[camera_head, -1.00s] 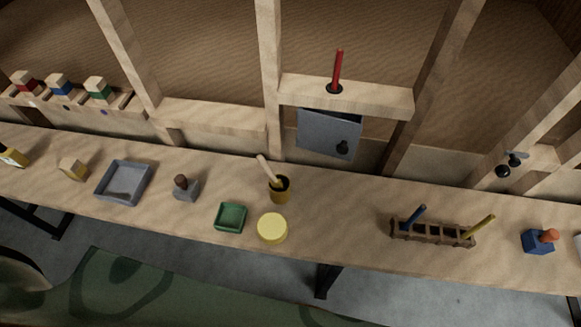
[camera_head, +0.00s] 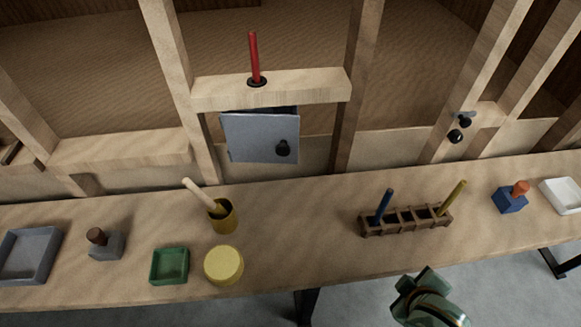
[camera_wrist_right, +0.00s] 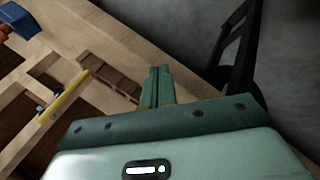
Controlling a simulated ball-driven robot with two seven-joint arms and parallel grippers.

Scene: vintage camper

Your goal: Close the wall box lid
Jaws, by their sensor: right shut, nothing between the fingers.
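The wall box is under a wooden ledge in the head view. Its grey lid (camera_head: 258,137) has a black knob (camera_head: 283,148) at its lower right. A dark gap shows along the lid's top edge, so it looks tilted out from the box and not flush. My right gripper is shut and empty in the wrist view (camera_wrist_right: 158,75), its fingers together over the bench's front edge area. Green parts of my right arm (camera_head: 428,300) show at the bottom right of the head view, well apart from the lid. My left gripper is not in view.
A red stick (camera_head: 254,58) stands on the ledge (camera_head: 310,88). On the bench, a yellow cup (camera_head: 223,217) with a stick, a yellow round piece (camera_head: 223,265) and a green tray (camera_head: 169,265) stand left. A brown rack (camera_head: 405,221) stands right. Bench below the lid is clear.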

